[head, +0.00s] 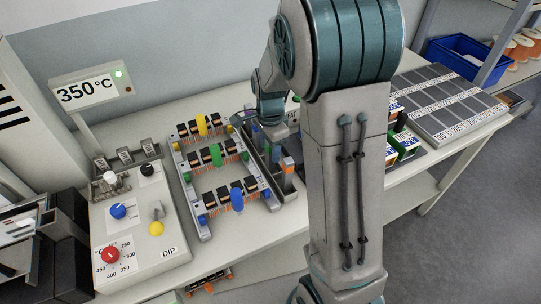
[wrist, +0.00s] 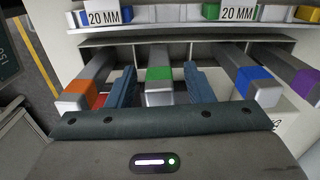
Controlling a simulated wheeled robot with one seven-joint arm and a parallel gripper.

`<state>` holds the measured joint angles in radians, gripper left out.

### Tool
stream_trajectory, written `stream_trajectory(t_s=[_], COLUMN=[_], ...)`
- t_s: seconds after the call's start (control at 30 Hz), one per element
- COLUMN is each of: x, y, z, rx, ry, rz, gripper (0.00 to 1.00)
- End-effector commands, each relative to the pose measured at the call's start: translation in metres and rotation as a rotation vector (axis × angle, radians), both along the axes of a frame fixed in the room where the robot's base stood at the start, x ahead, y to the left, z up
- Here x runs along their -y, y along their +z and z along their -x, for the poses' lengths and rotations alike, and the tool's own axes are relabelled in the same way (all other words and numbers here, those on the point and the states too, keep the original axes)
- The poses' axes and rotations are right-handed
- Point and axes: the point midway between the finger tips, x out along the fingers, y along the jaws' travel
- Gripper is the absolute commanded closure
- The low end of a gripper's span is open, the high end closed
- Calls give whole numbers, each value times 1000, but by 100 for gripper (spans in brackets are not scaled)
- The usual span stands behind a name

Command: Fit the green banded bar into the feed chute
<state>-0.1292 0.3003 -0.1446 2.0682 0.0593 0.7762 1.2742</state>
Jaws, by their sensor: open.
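In the wrist view, the green banded bar (wrist: 159,74) is a grey bar with a green band at its near end, lying in the middle of a row of similar bars. My gripper (wrist: 160,80) is open, with one blue-grey finger on each side of this bar. Narrow gaps show between the bar and both fingers, so it is not gripped. In the head view, my arm covers much of the bar rack, and the fingertips are hard to make out. I cannot pick out the feed chute for certain in either view.
Bars with orange (wrist: 76,88), blue (wrist: 255,75) and purple (wrist: 307,82) bands flank the green one closely. A frame of coils with yellow, green and blue knobs (head: 237,200) stands left of my arm. A control box (head: 140,235) stands farther left.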

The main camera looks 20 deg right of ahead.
Motion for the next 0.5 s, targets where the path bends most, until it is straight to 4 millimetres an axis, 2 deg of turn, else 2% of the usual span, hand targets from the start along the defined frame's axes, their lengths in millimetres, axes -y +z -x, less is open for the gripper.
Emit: stream_trajectory(t_s=[0.07,0.23,0.27,0.5], x=[0,0,0,0], y=[0,0,0,1], z=[0,0,0,-1], rx=[0,0,0,2], ry=[0,0,0,0], rz=[0,0,0,0], gripper=[53,97,100,100])
